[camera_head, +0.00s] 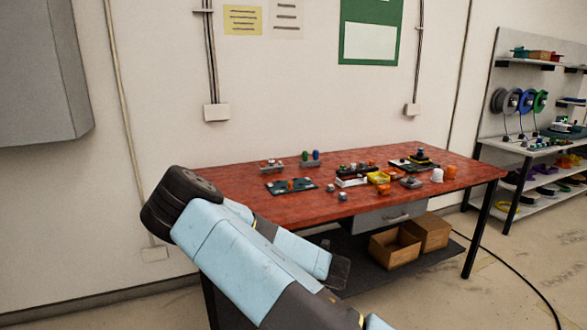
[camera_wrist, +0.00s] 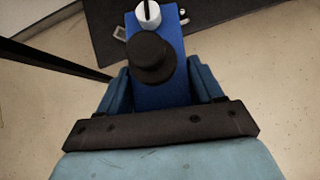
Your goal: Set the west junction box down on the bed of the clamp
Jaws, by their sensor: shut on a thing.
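A blue box (camera_wrist: 158,92) with a round black knob and a white slotted knob fills the middle of the wrist view; I take it to be the west junction box. My gripper (camera_wrist: 158,80) is shut on it, with a blue finger along each side. Small metal pieces show beside its far end; I cannot tell what they belong to. In the head view the box and my fingers are not clearly visible. I cannot surely pick out the clamp among the small items on the red table (camera_head: 235,178).
Several small parts and boards stand on the table, including a dark green board (camera_head: 291,186), a yellow tray (camera_head: 379,177) and a white piece (camera_head: 437,175). Cardboard boxes (camera_head: 394,249) sit on the shelf below. A shelf rack (camera_head: 535,150) stands at the right. The table's front right is clear.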

